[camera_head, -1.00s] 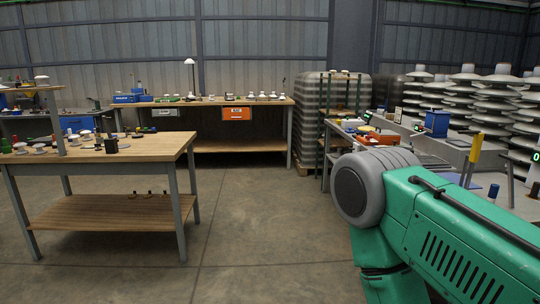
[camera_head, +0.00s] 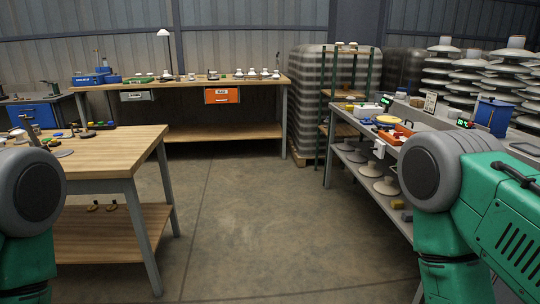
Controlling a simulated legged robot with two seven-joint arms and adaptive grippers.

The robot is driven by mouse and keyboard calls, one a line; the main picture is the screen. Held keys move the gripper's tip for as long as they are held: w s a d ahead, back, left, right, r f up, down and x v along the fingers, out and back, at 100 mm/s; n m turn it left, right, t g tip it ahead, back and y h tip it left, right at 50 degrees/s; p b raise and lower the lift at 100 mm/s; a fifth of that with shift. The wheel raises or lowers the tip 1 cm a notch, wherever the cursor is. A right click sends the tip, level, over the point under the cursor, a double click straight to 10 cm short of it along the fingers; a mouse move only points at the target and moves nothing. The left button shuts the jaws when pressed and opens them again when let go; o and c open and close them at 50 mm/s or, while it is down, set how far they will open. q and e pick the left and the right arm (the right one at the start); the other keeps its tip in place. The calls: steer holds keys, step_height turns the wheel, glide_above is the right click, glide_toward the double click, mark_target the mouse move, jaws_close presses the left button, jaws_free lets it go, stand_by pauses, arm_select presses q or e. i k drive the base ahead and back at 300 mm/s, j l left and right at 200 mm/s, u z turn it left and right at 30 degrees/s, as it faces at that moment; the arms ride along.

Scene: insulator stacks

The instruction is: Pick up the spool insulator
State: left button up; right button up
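Several small white insulators (camera_head: 252,73) stand on the wooden top of the back workbench (camera_head: 207,85). They are too small to tell which one is a spool insulator. More small pale pieces sit on the same bench further left, also too small to name. Parts of my green and grey arms show at the lower left and lower right edges. Neither gripper is in view, so I cannot see whether they hold anything.
A wooden table (camera_head: 128,139) stands at the near left. Concrete floor (camera_head: 240,200) is clear between the tables.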

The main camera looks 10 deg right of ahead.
mark_target(350, 99)
steer(key=i, duration=0.65)
steer(key=i+z, duration=0.15)
steer(key=i, duration=1.1)
steer(key=i+z, duration=0.15)
steer(key=i, duration=0.45)
steer(key=i+j, duration=0.15)
steer(key=i, duration=0.5)
steer(key=i+j+z, duration=0.15)
steer(key=i, duration=0.45)
